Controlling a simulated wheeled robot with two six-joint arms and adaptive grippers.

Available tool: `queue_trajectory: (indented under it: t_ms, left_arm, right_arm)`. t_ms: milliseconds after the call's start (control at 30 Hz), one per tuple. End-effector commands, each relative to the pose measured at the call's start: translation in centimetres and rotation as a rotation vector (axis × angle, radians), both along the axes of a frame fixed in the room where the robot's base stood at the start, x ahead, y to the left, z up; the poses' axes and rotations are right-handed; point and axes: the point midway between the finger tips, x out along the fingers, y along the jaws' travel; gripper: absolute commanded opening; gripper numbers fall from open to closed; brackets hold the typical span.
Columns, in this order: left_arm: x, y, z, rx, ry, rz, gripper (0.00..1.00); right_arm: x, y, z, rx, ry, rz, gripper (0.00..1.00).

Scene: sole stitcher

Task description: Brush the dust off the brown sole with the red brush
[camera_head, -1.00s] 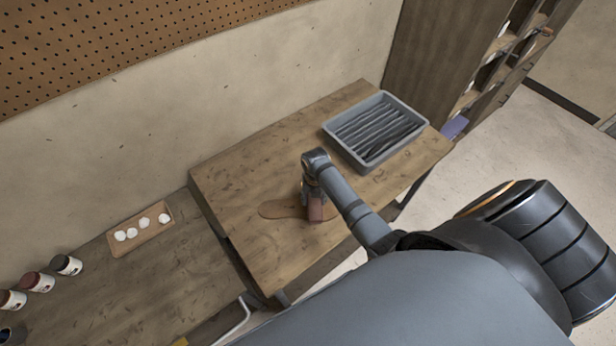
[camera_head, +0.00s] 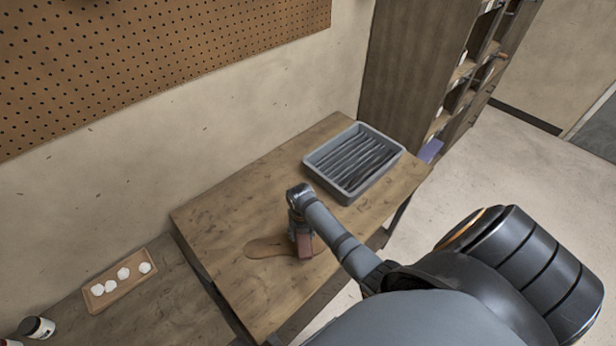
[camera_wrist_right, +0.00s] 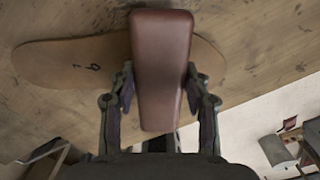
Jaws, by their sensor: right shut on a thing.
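The brown sole (camera_head: 262,247) lies flat on the wooden table, and its left end shows clear in the head view. In the wrist view the sole (camera_wrist_right: 65,62) lies crosswise, with its middle hidden behind the red brush. My right gripper (camera_head: 300,233) is over the right part of the sole. In the wrist view my right gripper (camera_wrist_right: 160,100) is shut on the reddish-brown brush (camera_wrist_right: 161,60), one finger on each side. The brush (camera_head: 305,246) also shows below the gripper in the head view. I cannot tell whether its bristles touch the sole. My left gripper is not in view.
A grey bin (camera_head: 330,181) with dark ribbed pieces stands on the far right of the table (camera_head: 230,212). A lower bench at left holds a wooden tray (camera_head: 105,301) with several white round pieces and a jar (camera_head: 36,328). A shelf (camera_head: 415,70) stands behind.

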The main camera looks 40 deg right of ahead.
Motion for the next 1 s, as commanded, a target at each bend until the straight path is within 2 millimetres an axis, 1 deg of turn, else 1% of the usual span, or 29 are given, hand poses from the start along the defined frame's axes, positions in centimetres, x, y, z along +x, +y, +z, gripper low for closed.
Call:
queue_trajectory:
  t_ms: [33, 267, 500, 600, 867, 1000]
  left_arm:
    - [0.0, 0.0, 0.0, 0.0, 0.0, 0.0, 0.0]
    - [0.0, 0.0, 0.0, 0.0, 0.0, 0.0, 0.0]
    - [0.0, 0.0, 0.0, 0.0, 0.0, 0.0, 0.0]
    - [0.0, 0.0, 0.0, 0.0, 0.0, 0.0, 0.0]
    - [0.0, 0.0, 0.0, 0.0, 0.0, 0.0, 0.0]
    - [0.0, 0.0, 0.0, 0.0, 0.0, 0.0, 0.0]
  right_arm:
    - [0.2, 0.4, 0.0, 0.003, 0.0, 0.0, 0.23]
    - [0.4, 0.7, 0.1, 0.0, -0.001, 0.0, 0.23]
    - [1.4, 2.7, 0.0, 0.004, -0.002, 0.001, 0.23]
    - [1.7, 3.3, 0.0, 0.001, 0.0, 0.001, 0.23]
    - [1.7, 3.4, 0.0, 0.001, 0.0, 0.001, 0.23]
    - [1.8, 3.4, 1.0, 0.001, -0.003, 0.001, 0.23]
